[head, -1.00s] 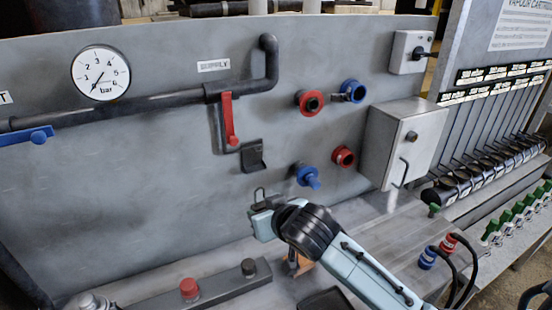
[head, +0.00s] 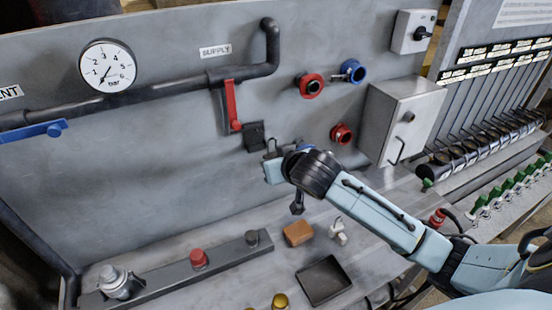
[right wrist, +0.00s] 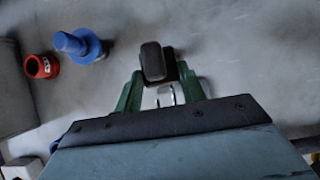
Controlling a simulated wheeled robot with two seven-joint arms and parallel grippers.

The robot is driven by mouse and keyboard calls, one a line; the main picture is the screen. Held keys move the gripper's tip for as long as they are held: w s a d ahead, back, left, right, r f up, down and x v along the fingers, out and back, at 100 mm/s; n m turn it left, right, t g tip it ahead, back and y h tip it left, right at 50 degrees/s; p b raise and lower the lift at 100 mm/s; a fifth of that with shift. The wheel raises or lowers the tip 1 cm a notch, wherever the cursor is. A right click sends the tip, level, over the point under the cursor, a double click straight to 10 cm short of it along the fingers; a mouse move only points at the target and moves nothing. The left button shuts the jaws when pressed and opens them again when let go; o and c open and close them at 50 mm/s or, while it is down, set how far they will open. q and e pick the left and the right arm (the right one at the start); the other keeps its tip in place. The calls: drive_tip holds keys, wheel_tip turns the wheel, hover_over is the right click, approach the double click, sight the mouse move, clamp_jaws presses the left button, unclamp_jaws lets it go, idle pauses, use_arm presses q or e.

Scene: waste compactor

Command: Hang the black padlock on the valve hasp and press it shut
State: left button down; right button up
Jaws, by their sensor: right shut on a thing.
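My right gripper (head: 270,165) is shut on the black padlock, a little below and right of the black valve hasp (head: 254,135) on the grey panel. The padlock's metal shackle (head: 271,146) points up in the head view; it looks close to the hasp, but I cannot tell whether they touch. In the right wrist view, the green fingers (right wrist: 155,85) hold the dark padlock body (right wrist: 152,62), with the shackle beneath it. The red supply lever (head: 232,105) hangs straight down beside the hasp. My left gripper is not in view.
Red (head: 311,84) and blue (head: 353,71) fittings and a grey box (head: 401,120) stick out from the panel on the right. On the bench are a brown block (head: 298,233), a black tray (head: 325,280) and a strip with a red button (head: 199,258).

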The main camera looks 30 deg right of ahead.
drive_tip(key=shift+w+d+r, duration=0.1)
drive_tip(key=shift+w+d, duration=0.05)
drive_tip(key=shift+w, duration=2.75)
drive_tip(key=shift+p, duration=0.35)
drive_tip(key=shift+p, duration=0.7)
drive_tip(key=shift+w+d+b, duration=0.1)
drive_tip(key=shift+w+b, duration=0.25)
drive_tip(key=shift+w, duration=1.75)
drive_tip(key=shift+f, duration=0.2)
drive_tip(key=o, duration=1)
drive_tip(key=shift+c, duration=0.2)
drive_tip(key=shift+f, duration=0.1)
drive_tip(key=shift+c, duration=0.4)
